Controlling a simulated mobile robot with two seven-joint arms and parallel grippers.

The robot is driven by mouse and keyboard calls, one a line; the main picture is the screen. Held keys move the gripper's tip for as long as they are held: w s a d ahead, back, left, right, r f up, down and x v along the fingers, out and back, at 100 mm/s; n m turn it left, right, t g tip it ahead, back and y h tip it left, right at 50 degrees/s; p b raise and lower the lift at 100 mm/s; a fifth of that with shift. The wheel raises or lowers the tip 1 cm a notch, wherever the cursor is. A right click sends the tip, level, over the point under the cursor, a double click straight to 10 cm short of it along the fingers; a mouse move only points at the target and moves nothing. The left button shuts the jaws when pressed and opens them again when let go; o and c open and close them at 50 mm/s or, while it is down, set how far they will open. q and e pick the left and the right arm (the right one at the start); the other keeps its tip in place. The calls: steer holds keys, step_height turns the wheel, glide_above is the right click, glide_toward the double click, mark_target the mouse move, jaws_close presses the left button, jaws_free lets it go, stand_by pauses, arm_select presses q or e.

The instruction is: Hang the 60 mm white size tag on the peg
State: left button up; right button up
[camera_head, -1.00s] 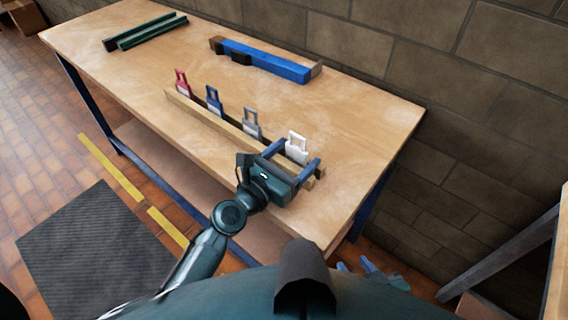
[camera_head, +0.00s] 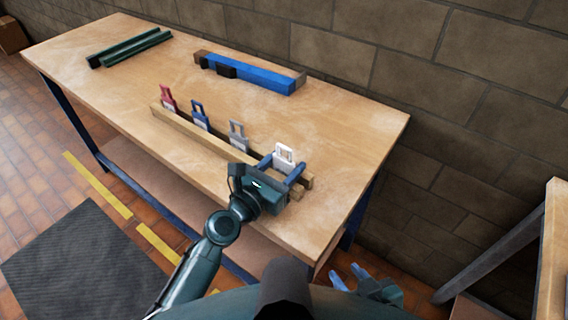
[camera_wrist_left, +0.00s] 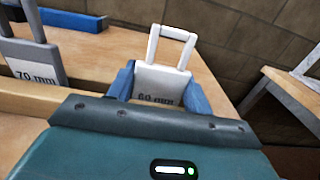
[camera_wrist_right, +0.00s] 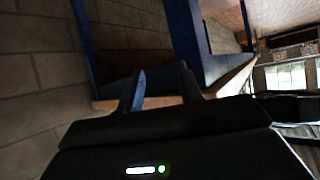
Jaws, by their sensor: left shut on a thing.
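The white 60 mm tag (camera_head: 285,155) stands upright at the right end of the wooden tag rack (camera_head: 215,138). My left gripper (camera_head: 281,168) is shut on it, one blue finger at each side. In the left wrist view the tag (camera_wrist_left: 160,82) shows its "60 mm" print, partly hidden by the gripper body, and its open loop on top. I cannot tell whether its lower edge still touches the rack. My right gripper (camera_head: 353,274) is open and empty, low beyond the bench's front edge. In the right wrist view its two fingers (camera_wrist_right: 163,90) are apart. I see no peg that I can identify.
Grey 70 mm (camera_head: 237,134), blue (camera_head: 200,116) and red (camera_head: 168,99) tags stand along the rack. A blue bar with dark blocks (camera_head: 250,74) and green rails (camera_head: 130,47) lie farther back on the bench (camera_head: 345,125). A block wall runs behind; another table (camera_head: 552,240) stands right.

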mark_target(284, 147)
arm_select(q)
steer(key=shift+c, duration=0.5)
steer(key=shift+r+p, duration=1.85)
steer(key=shift+p, duration=0.1)
step_height(284, 147, up, 2)
steer(key=shift+p, duration=1)
steer(key=shift+r, duration=0.2)
arm_select(e)
steer(key=shift+s+d+r+m+g+h, duration=0.2)
steer(key=shift+d+r+h, duration=0.15)
steer(key=shift+d, duration=0.2)
steer(key=shift+s+d+r+m+g+h, duration=0.1)
steer(key=shift+d+r+m+g+h, duration=0.15)
steer(key=shift+d, duration=0.3)
arm_select(q)
steer(key=shift+f, duration=0.1)
arm_select(e)
steer(key=shift+f, duration=0.1)
